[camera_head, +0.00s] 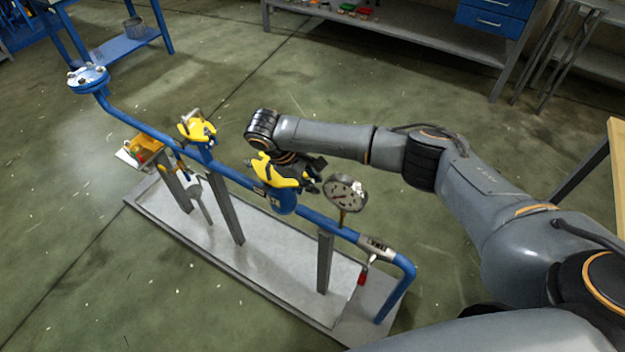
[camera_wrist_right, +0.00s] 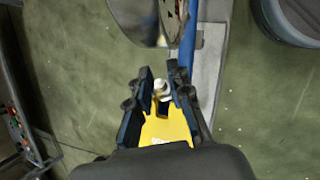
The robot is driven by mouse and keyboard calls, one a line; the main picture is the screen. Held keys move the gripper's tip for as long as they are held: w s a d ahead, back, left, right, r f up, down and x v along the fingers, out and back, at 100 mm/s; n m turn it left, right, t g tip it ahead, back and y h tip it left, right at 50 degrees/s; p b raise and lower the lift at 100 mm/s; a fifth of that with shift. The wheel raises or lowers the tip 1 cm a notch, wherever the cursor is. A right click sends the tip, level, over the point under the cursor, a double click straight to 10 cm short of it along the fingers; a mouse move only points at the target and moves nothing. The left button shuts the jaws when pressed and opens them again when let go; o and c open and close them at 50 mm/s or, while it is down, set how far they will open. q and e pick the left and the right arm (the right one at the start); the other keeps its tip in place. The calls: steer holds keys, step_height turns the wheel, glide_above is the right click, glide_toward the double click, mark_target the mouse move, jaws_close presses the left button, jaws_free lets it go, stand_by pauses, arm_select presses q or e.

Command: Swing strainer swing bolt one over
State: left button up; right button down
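The strainer is a blue body (camera_head: 283,200) with a yellow top (camera_head: 272,168), set in the blue pipe. The yellow top also shows in the wrist view (camera_wrist_right: 168,130). My right gripper (camera_head: 312,172) is at this top, partly hidden by my own arm and wrist. In the wrist view its two dark fingers (camera_wrist_right: 161,84) stand apart, on either side of a pale, metal bolt end (camera_wrist_right: 162,91). I cannot tell whether they touch it. Which swing bolt this is cannot be told. My left gripper is not in view.
A round gauge (camera_head: 345,192) stands on the pipe just right of the strainer. A second yellow-topped fitting (camera_head: 197,127) is further left, and a blue flange (camera_head: 88,78) ends the pipe. The grey base plate (camera_head: 262,262) lies beneath. Open floor surrounds the rig.

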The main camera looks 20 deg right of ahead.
steer(key=shift+w+a+r+g+h, duration=0.2)
steer(key=shift+w+r+g+h, duration=0.1)
steer(key=shift+g+h, duration=0.15)
steer(key=c, duration=1.5)
jaws_free()
steer(key=shift+o, duration=0.2)
steer(key=v, duration=1.2)
steer(key=shift+f, duration=0.15)
